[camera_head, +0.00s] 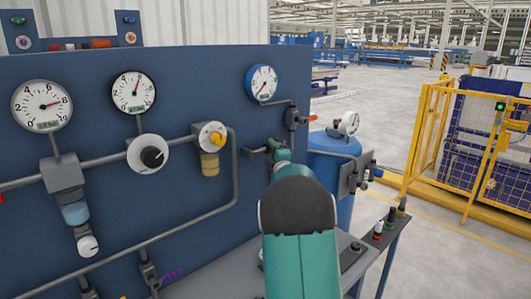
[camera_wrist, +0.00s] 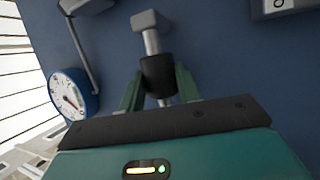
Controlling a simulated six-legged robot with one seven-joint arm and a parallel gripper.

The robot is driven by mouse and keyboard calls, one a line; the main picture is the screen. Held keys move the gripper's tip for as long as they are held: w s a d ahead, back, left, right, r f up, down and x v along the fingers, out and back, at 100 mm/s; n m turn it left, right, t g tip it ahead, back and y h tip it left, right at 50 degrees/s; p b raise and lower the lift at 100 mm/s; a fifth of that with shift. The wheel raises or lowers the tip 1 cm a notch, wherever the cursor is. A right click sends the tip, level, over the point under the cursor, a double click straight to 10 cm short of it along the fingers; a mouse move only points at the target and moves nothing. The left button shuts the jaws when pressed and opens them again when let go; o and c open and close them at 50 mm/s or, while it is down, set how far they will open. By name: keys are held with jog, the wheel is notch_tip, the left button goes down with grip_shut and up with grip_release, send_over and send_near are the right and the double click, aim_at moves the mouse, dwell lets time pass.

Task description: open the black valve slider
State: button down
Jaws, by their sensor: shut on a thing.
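The black valve slider (camera_wrist: 158,76) is a dark sleeve on a short grey pipe (camera_wrist: 151,42) that comes out of the blue panel, seen in the wrist view. My gripper (camera_wrist: 157,88) has its green fingers on both sides of the slider and is shut on it. In the head view my gripper (camera_head: 278,150) is at the right part of the panel, below the blue-rimmed gauge. My own arm hides most of the slider there.
The blue panel (camera_head: 110,210) carries gauges, pipes and a round white valve with a black knob (camera_head: 152,157) to the left. A blue tank (camera_head: 335,168) stands close to the right. A grey ledge (camera_head: 228,278) runs below. Yellow fencing (camera_head: 430,130) stands farther right.

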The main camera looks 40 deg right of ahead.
jog(key=c, duration=1.4)
grip_release()
jog(key=shift+d+r, duration=0.1)
jog(key=shift+d, duration=0.1)
jog(key=o, duration=0.4)
jog(key=shift+d, duration=0.1)
jog(key=v, duration=1.4)
jog(key=shift+w, duration=0.1)
